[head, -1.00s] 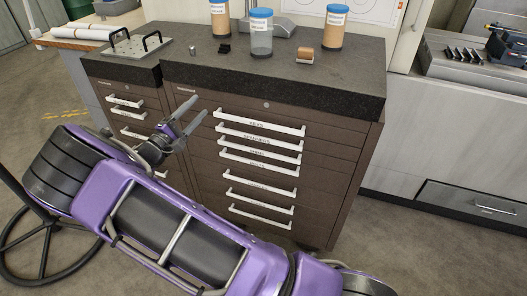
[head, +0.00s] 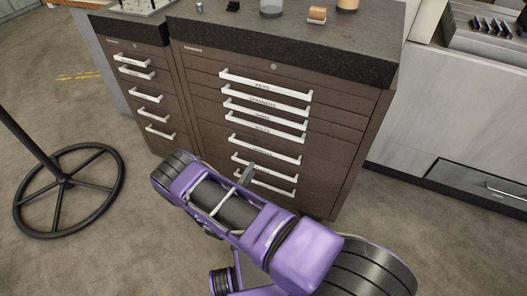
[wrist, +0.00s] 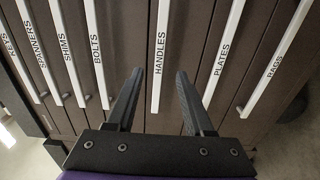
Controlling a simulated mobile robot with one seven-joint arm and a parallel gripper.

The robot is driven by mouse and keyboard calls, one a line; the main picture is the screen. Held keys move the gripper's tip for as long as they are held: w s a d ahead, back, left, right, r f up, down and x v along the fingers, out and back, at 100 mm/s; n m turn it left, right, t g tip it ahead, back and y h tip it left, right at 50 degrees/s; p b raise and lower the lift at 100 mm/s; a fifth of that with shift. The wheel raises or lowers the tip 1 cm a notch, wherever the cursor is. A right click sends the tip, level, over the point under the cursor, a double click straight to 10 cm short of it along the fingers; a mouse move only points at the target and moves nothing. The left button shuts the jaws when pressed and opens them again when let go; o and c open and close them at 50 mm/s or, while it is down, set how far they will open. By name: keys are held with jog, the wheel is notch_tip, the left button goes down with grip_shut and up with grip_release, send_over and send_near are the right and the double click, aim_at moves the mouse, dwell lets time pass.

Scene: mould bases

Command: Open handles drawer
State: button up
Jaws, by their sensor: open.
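The handles drawer is in the brown cabinet's right-hand stack. Its white bar handle, marked HANDLES (wrist: 160,58), runs lengthwise through the middle of the wrist view; it is also the fifth bar down in the head view (head: 275,153). My gripper (wrist: 160,74) is open and empty, with one finger to each side of this bar in the wrist view. I cannot tell whether the tips reach past the bar. In the head view my gripper (head: 246,174) is low before the drawer fronts, mostly hidden by my arm. The drawer looks shut.
The BOLTS handle (wrist: 97,52) and PLATES handle (wrist: 223,55) lie close on either side of my fingers. A second, narrower drawer stack (head: 135,95) stands to the left. A black wheel-shaped stand base (head: 65,185) is on the floor at left.

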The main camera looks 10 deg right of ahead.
aim_at(262, 152)
jog(key=b+x, duration=0.1)
jog(key=x, duration=1)
jog(key=shift+w+d, duration=0.2)
jog(key=shift+w, duration=0.05)
jog(key=shift+c, duration=0.3)
grip_shut()
dwell(0.6)
